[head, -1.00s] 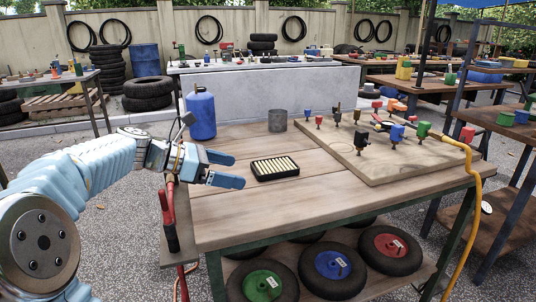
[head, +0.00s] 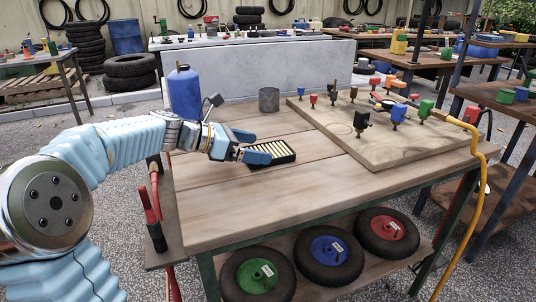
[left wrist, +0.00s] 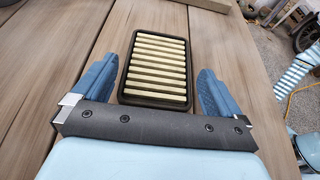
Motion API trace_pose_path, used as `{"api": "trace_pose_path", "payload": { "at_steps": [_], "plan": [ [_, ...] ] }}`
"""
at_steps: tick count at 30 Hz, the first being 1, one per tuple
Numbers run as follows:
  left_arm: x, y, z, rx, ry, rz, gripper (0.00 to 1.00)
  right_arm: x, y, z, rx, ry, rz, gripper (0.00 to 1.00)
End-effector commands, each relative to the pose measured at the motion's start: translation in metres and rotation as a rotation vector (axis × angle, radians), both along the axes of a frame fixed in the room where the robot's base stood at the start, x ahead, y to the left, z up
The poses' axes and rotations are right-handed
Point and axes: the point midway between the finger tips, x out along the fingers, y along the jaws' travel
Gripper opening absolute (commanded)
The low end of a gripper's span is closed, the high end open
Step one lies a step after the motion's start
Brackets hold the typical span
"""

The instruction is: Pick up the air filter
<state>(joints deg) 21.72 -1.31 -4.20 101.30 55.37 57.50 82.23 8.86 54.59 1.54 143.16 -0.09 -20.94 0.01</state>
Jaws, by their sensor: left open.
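The air filter (head: 279,152) is a flat black rectangular frame with cream pleats. It lies flat on the wooden cart top, left of the board. In the left wrist view the air filter (left wrist: 156,66) sits ahead of and between the two blue fingers. My left gripper (head: 256,147) is open at the filter's left end in the head view; it also shows in the left wrist view (left wrist: 155,85). Its fingers have a gap to the filter on each side, and nothing is held. In the head view the near finger hides part of the filter's left end. My right gripper is not in view.
A blue tank (head: 184,93) and a grey metal cup (head: 268,99) stand behind the filter. A wooden board (head: 390,145) with several coloured fittings fills the right side. A yellow hose (head: 480,180) hangs at the right edge. The front of the cart top is clear.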

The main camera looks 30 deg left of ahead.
Motion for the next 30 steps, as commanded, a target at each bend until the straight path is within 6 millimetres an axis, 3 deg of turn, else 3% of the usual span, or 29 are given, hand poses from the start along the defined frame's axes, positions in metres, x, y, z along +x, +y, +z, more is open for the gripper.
{"api": "trace_pose_path", "payload": {
  "at_steps": [6,14,23,30],
  "plan": [
    [0.024,-0.019,-0.013,-0.002,0.001,-0.002,1.0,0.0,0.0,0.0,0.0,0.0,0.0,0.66],
    [0.027,-0.021,-0.015,0.0,0.0,-0.001,1.0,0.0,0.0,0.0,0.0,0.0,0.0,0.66],
    [0.027,-0.021,-0.015,0.0,0.0,-0.001,0.57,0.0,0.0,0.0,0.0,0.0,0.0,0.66],
    [0.027,-0.021,-0.014,0.0,-0.001,-0.001,0.56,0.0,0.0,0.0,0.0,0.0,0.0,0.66]
  ]
}}
